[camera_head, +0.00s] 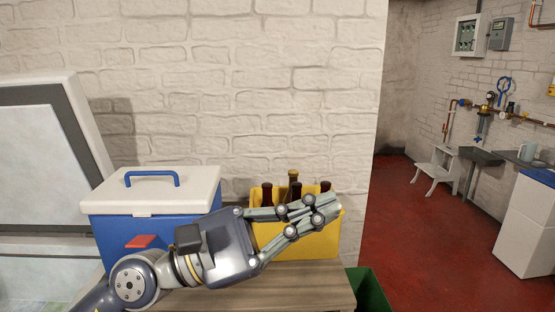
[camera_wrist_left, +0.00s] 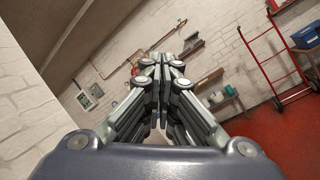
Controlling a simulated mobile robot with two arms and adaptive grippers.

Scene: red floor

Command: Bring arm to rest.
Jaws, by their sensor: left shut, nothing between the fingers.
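My left arm comes in from the lower left of the head view. Its gripper (camera_head: 326,207) points right, in front of a yellow crate (camera_head: 325,243) with several brown bottles, and hides part of it. The fingers are closed together with nothing between them. In the left wrist view the gripper (camera_wrist_left: 160,62) also shows shut and empty, with the room's wall behind it. My right gripper is not in view.
A blue cooler with a white lid (camera_head: 150,196) stands left of the crate on a wooden table (camera_head: 318,286). A green bin (camera_head: 370,290) is at the table's right. Red floor (camera_head: 420,255) lies open beyond. A red hand truck (camera_wrist_left: 272,70) shows in the wrist view.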

